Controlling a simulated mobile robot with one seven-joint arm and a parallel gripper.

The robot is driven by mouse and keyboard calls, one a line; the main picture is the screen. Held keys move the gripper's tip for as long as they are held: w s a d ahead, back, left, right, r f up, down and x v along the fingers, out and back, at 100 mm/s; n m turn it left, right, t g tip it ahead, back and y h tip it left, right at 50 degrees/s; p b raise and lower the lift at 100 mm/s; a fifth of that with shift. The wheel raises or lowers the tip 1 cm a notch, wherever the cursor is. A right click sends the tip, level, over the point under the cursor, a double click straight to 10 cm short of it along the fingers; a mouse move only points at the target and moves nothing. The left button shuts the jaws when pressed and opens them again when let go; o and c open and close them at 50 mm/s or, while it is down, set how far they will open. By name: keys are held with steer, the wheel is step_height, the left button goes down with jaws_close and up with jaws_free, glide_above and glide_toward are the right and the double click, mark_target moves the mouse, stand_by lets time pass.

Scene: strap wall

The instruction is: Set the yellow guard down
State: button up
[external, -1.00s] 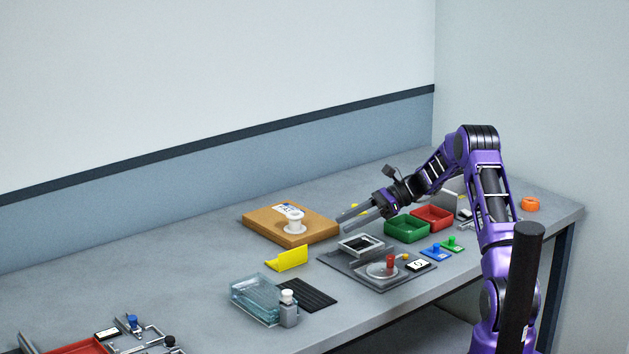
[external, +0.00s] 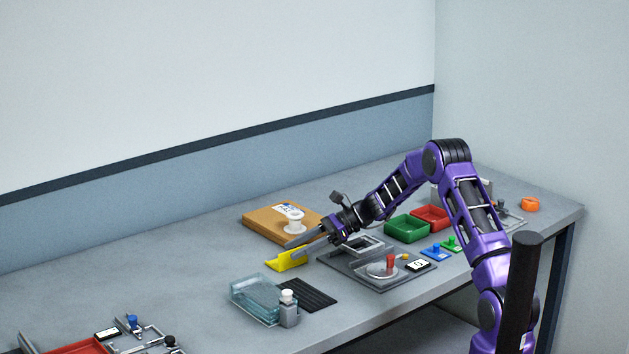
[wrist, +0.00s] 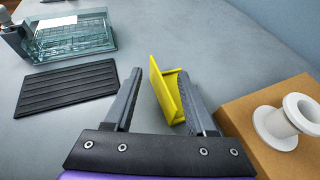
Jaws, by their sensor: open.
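The yellow guard (external: 287,260) is a small L-shaped piece on the table, in front of the brown board; it also shows in the wrist view (wrist: 167,92). My gripper (external: 295,246) is open and low at the guard. In the wrist view my gripper (wrist: 157,92) has its two dark fingers apart, with the guard between them and nearer the right finger. The right finger covers part of the guard. Whether either finger touches it, I cannot tell.
The brown board (external: 257,221) with a white spool (wrist: 285,120) stands close to the right finger in the wrist view. A black ribbed mat (wrist: 68,88) and a clear tray (wrist: 75,38) lie to the left there. Bare table lies beyond the guard.

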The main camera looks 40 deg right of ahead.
steer(key=shift+w+a+f, duration=0.15)
steer(key=shift+a, duration=0.15)
jaws_close()
stand_by(1.2)
